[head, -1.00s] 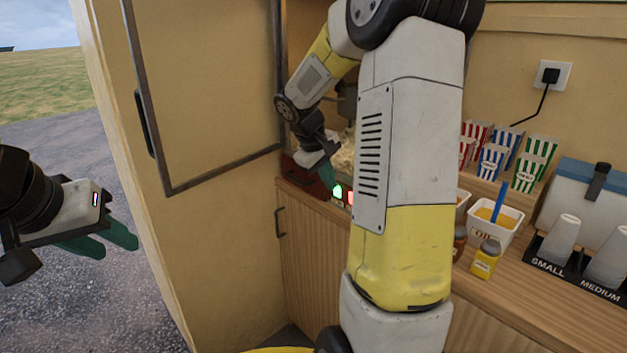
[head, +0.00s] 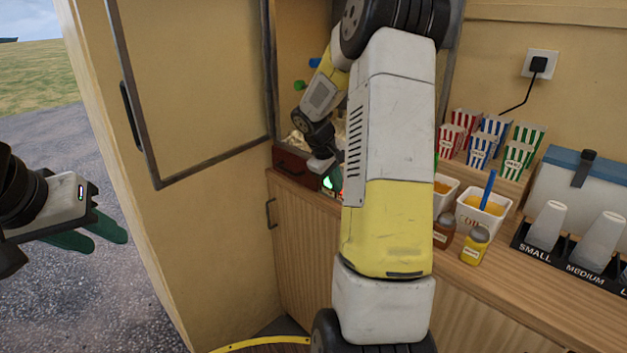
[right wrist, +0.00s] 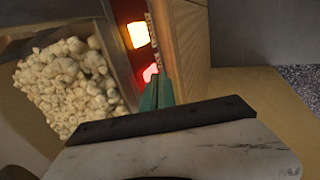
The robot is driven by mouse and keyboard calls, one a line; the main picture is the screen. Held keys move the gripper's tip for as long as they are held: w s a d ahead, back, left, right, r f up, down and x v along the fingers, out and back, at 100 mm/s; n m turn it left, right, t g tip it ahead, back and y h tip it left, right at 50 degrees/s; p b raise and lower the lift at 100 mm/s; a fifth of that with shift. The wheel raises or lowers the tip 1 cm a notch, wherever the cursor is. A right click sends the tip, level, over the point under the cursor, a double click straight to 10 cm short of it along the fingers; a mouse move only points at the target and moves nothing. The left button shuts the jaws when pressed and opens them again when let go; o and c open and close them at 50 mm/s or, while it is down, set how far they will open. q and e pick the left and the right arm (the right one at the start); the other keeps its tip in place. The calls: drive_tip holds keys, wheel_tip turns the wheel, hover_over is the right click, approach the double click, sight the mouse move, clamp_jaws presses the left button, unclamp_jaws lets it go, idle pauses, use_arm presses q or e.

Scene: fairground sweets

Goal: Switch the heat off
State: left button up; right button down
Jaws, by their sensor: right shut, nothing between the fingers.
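The popcorn machine's dark red base (head: 292,166) stands on the counter at the back, with a green light (head: 328,183) and a red glow beside it on its front. In the right wrist view, a lit yellow-orange switch (right wrist: 138,35) and a lit red switch (right wrist: 150,72) sit in a row; their labels are unreadable. My right gripper (right wrist: 158,88) is shut and empty, its green fingertips close by the red switch; I cannot tell whether they touch. My left gripper (head: 107,238) is open and empty, well away at the left.
Popcorn (right wrist: 70,85) lies in the machine. Striped boxes (head: 490,137), a white tub with a blue handle (head: 482,220), a yellow-labelled jar (head: 475,246) and a cup holder (head: 570,262) stand on the counter to the right. A framed panel (head: 190,90) rises at the left.

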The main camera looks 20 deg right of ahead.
drive_tip(key=shift+w+d+r, duration=0.1)
drive_tip(key=shift+w+d, duration=0.05)
drive_tip(key=shift+d, duration=0.1)
drive_tip(key=shift+r, duration=0.1)
drive_tip(key=shift+r, duration=0.7)
drive_tip(key=shift+a, duration=0.1)
